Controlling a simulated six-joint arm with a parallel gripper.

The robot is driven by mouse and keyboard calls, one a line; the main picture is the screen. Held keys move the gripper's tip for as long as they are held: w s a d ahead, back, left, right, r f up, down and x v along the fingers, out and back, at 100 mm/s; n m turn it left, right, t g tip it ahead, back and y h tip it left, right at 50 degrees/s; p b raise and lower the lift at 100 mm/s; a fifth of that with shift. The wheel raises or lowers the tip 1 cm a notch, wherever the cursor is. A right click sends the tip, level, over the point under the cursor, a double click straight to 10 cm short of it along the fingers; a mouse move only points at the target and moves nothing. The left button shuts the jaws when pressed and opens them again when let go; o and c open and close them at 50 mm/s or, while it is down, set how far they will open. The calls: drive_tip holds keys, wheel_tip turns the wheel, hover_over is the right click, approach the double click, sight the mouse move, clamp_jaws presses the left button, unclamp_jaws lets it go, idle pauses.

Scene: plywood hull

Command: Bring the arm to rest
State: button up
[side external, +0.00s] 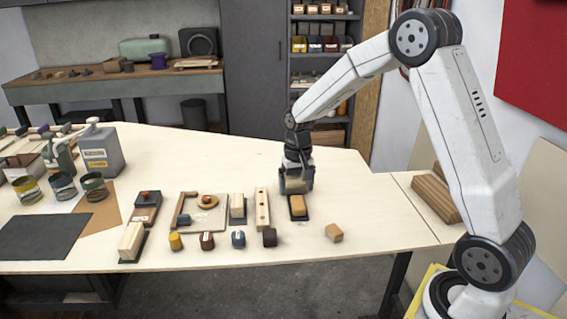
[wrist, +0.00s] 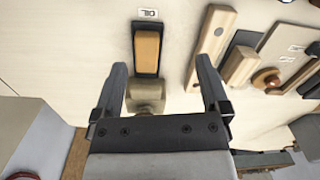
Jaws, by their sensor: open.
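My gripper (side external: 296,187) is above the table just behind a dark pad with an orange-tan block (side external: 298,206) on it. In the wrist view my gripper (wrist: 160,68) has its two fingers spread wide apart. A dull khaki piece (wrist: 147,94) shows between the fingers, with a gap on either side. I cannot tell what it rests on. The orange block (wrist: 147,50) lies on its dark pad beyond the fingers, next to a small label reading "OIL". My arm arches down from the right.
A long wooden strip with holes (side external: 262,209) and a block on a dark base (side external: 237,208) stand left of the gripper. A loose tan block (side external: 334,232) lies near the front edge. Stacked wood (side external: 436,196) lies at the right. The table's back middle is clear.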

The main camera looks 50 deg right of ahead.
drive_tip(key=s+a+n+t, duration=0.1)
drive_tip(key=s+a+n, duration=0.2)
drive_tip(key=s+a, duration=0.2)
drive_tip(key=s+a+n+t, duration=0.1)
drive_tip(key=s+a+n, duration=0.2)
drive_tip(key=s, duration=0.7)
drive_tip(key=a, duration=0.2)
drive_tip(key=shift+s+a+n+t, duration=0.2)
drive_tip(key=shift+a+n+t, duration=0.1)
drive_tip(key=shift+a, duration=0.05)
drive_tip(key=shift+w, duration=0.1)
idle(0.4)
drive_tip(key=m+g, duration=0.2)
drive_tip(key=m, duration=0.6)
hover_over(298, 201)
drive_tip(key=a, duration=0.1)
drive_tip(key=shift+f, duration=0.9)
drive_tip(key=shift+w+d+f+m+g, duration=0.15)
drive_tip(key=shift+d+m+g, duration=0.15)
drive_tip(key=shift+d+m, duration=0.2)
drive_tip(key=shift+f, duration=3.95)
